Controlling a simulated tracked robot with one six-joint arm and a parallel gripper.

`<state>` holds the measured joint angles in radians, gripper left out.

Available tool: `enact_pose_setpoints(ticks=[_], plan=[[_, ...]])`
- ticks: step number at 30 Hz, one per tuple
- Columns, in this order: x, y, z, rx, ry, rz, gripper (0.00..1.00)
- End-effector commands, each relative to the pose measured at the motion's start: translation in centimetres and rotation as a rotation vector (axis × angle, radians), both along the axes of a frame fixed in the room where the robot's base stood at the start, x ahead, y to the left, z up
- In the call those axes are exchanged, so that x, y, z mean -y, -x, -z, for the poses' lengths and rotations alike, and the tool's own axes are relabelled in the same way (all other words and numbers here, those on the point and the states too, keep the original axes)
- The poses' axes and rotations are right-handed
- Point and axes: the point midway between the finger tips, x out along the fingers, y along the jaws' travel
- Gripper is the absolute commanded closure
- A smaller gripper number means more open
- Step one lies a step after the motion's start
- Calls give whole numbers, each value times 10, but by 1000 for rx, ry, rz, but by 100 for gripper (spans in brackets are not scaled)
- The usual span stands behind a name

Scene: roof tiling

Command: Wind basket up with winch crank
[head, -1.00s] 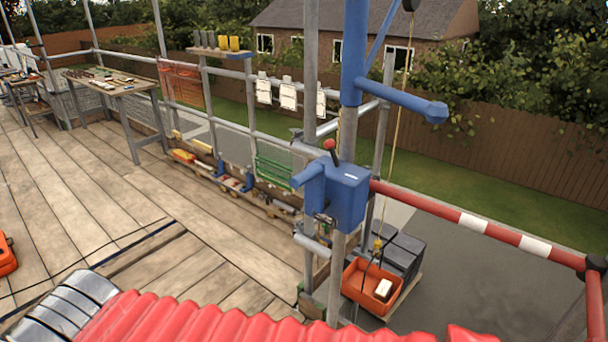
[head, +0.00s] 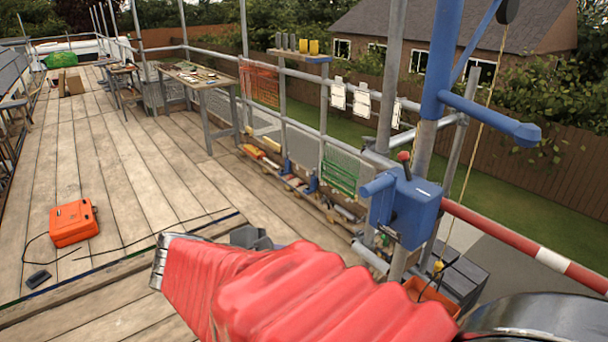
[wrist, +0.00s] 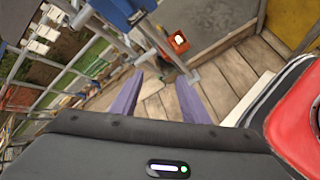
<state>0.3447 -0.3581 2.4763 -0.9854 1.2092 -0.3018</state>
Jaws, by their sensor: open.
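The blue winch (head: 410,212) is clamped to an upright scaffold pole, with a red-knobbed lever (head: 404,157) on top and a blue cylinder sticking out to its left. I cannot make out the crank clearly. A rope (head: 474,145) hangs from the pulley above. The orange basket (head: 430,292) hangs low outside the rail, mostly hidden behind my red arm sleeve in the head view. In the wrist view the basket (wrist: 179,42) holds a pale item, and blue winch parts (wrist: 122,10) show at the top. My gripper (wrist: 160,88) is open and empty, its purple fingers apart above the planks.
A red-and-white guard rail (head: 520,245) runs right from the winch. An orange case (head: 74,222) and a dark cable lie on the deck at left. A workbench (head: 205,82) stands farther back. The planks between are mostly clear.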

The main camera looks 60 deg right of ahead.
Motion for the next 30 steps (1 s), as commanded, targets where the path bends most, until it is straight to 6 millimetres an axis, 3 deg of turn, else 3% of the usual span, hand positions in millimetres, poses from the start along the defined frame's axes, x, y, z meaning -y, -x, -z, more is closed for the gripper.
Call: enact_pose_setpoints(ticks=[6,15,21,30], plan=[[63,23,-28,-321,170,-35,58],[126,32,-67,-714,347,-99,58],[139,30,-76,-813,391,-121,58],[140,30,-77,-814,393,-122,58]])
